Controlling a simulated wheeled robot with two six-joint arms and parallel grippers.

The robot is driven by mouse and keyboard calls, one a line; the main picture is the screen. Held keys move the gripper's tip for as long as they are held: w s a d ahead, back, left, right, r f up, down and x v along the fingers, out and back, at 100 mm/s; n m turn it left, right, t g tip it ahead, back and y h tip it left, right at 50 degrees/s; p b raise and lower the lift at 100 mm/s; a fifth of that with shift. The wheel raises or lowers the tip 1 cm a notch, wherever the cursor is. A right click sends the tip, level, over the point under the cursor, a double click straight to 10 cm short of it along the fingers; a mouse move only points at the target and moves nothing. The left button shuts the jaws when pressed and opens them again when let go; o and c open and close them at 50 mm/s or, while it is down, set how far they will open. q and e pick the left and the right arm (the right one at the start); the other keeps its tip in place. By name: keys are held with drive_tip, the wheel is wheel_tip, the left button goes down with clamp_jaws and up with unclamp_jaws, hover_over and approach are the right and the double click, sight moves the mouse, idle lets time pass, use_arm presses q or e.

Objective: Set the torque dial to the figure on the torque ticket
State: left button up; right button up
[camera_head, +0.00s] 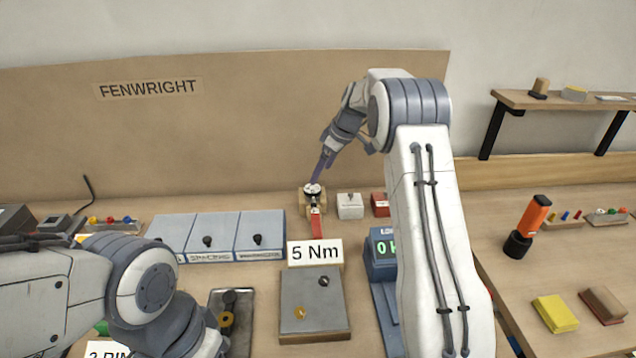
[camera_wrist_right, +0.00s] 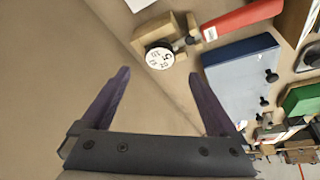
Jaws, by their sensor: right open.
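The torque ticket (camera_head: 315,252) is a white card reading "5 Nm", standing in the middle of the bench. The torque dial (camera_head: 313,189) is a white numbered disc on a tool with a red handle (camera_head: 317,222), held in a tan block at the back. In the right wrist view the dial (camera_wrist_right: 159,57) shows a "5" and other small figures that I cannot read surely. My right gripper (camera_wrist_right: 158,76) is open and empty, with the dial just beyond its fingertips and apart from them. My left arm comes in at lower left; its gripper is out of view.
Blue bins (camera_head: 222,232) stand left of the ticket. A grey plate (camera_head: 313,305) lies in front of it. A blue unit with a green display (camera_head: 383,247) is partly hidden by my right arm. Small white (camera_head: 350,206) and red (camera_head: 379,204) blocks stand right of the dial.

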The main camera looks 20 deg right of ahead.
drive_tip(key=v, duration=0.3)
drive_tip(key=shift+s+r, duration=0.1)
drive_tip(key=shift+r, duration=0.2)
